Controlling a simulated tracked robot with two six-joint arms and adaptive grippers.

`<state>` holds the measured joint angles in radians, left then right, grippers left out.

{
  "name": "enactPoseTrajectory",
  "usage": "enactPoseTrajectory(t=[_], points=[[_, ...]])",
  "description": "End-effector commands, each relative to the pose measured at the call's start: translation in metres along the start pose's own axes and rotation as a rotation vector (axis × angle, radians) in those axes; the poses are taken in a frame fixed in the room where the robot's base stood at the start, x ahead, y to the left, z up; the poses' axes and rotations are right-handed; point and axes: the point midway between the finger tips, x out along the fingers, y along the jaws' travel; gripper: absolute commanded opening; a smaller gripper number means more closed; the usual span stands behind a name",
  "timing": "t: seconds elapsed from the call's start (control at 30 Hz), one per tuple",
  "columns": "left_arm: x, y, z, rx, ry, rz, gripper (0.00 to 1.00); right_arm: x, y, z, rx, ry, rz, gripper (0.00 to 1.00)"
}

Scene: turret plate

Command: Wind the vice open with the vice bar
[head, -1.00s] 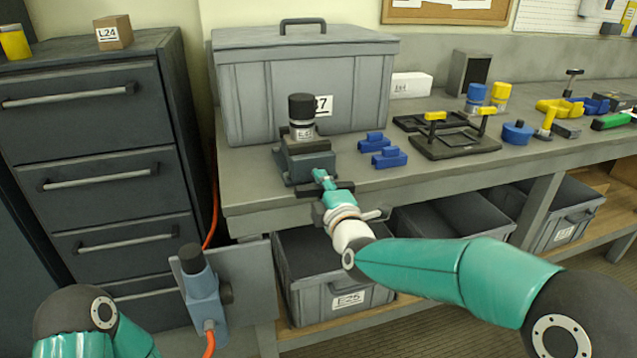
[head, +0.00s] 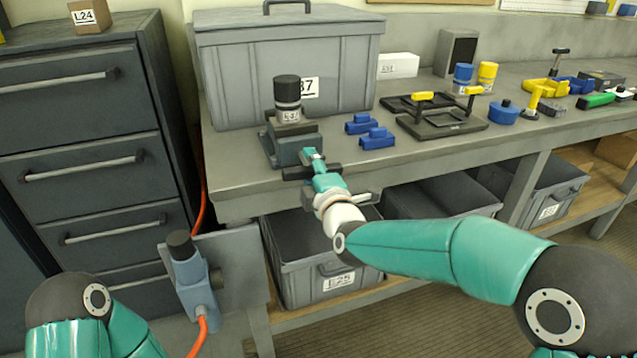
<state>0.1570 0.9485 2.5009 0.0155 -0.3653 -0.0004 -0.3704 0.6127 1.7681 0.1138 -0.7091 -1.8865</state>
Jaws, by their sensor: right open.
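The grey-blue vice (head: 287,149) is at the front left of the bench, with a black-capped can (head: 288,92) upright at its top. A dark bar (head: 296,174), which looks like the vice bar, lies crosswise at the vice's front. My right gripper (head: 314,157) is open at the vice's front and hides the middle of the bar. I cannot tell whether its fingers touch the bar. My left arm shows at the bottom left, but its gripper is out of view.
A large grey lidded box (head: 230,80) stands behind the vice. Blue clamps (head: 377,139) and a black frame with yellow grips (head: 443,126) lie to the right. A blue-grey device (head: 190,278) with an orange cord is below left. A grey bin (head: 300,275) sits under the bench.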

Motion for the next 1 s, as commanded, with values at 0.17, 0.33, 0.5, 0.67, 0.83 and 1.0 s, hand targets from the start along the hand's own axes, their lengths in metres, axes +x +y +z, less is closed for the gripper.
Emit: enactPoseTrajectory(t=[0.17, 0.33, 0.5, 0.67, 0.83, 1.0], points=[[0.0, 0.0, 0.0, 0.0, 0.0, 0.0, 0.4, -0.026, 0.001, -0.001, 0.0, 0.001, 0.001, 0.47], [0.0, 0.0, 0.0, 0.0, 0.0, 0.0, 0.4, -0.06, 0.002, -0.001, -0.001, 0.001, 0.002, 0.47], [0.0, 0.0, 0.0, 0.0, 0.0, 0.001, 0.4, -0.09, 0.002, -0.002, -0.001, 0.001, 0.003, 0.47], [0.0, 0.0, 0.0, 0.0, 0.0, 0.001, 0.4, -0.107, 0.002, -0.001, -0.001, -0.001, 0.004, 0.47], [0.0, 0.0, 0.0, 0.0, 0.0, 0.001, 0.4, -0.112, 0.001, -0.001, -0.001, -0.001, 0.003, 0.47], [0.0, -0.003, -0.001, -0.001, -0.002, 0.006, 0.4, -0.112, 0.001, -0.001, -0.001, -0.001, 0.004, 0.47]])
